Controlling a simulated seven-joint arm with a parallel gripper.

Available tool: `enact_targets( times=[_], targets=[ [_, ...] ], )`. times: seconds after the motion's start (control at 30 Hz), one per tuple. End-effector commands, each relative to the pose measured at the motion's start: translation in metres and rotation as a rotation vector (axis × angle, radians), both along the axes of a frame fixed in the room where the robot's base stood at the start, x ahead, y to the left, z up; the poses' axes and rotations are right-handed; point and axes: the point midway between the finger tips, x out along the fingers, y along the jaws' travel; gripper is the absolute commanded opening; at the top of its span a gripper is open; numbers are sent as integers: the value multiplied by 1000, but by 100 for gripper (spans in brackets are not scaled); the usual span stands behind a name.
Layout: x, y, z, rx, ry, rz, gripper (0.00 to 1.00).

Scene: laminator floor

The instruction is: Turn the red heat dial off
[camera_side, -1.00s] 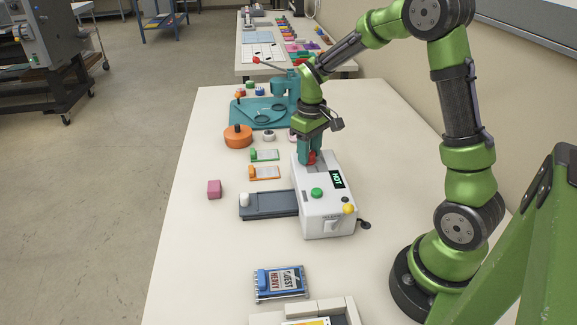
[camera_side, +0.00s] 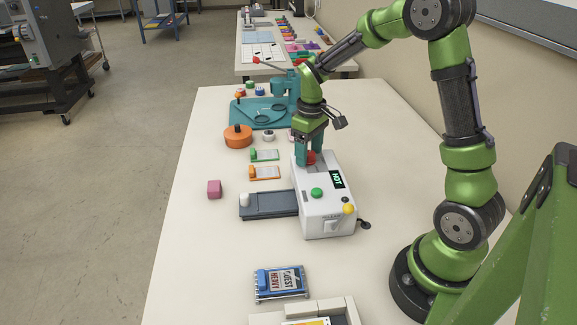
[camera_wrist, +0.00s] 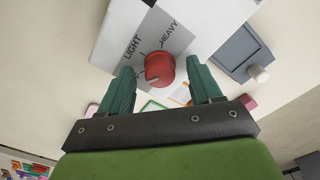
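The red heat dial (camera_wrist: 159,68) sits on the white laminator (camera_side: 325,213), with a pale mark on its lower-left edge. LIGHT and HEAVY are printed around it in the wrist view; another marking by the left finger is too hidden to read. The dial also shows in the side view (camera_side: 311,157), partly covered by the fingers. My gripper (camera_wrist: 161,68) is open, one teal finger on each side of the dial, with visible gaps between. The laminator's dark display (camera_side: 337,180) shows green letters that look like HOT.
On the laminator are a green button (camera_side: 316,193) and a yellow knob (camera_side: 348,209). A grey tray (camera_side: 268,206) with a white knob extends left.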

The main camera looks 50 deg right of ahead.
Motion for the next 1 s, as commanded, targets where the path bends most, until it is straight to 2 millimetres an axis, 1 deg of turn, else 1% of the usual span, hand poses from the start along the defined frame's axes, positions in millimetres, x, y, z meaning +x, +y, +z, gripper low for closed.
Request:
enact_targets(
  times=[0.27,0.37,0.43,0.57,0.8,0.9,1.0],
  targets=[
    [0,0,0,0,1,-1,64],
    [0,0,7,-1,-2,0,64],
    [1,0,17,-1,-3,0,64],
    [1,0,44,-2,-5,-1,64],
    [1,0,104,-2,-5,-1,64],
    [1,0,126,-1,-4,-1,64],
    [0,0,144,-1,-4,-1,64]
  ],
)
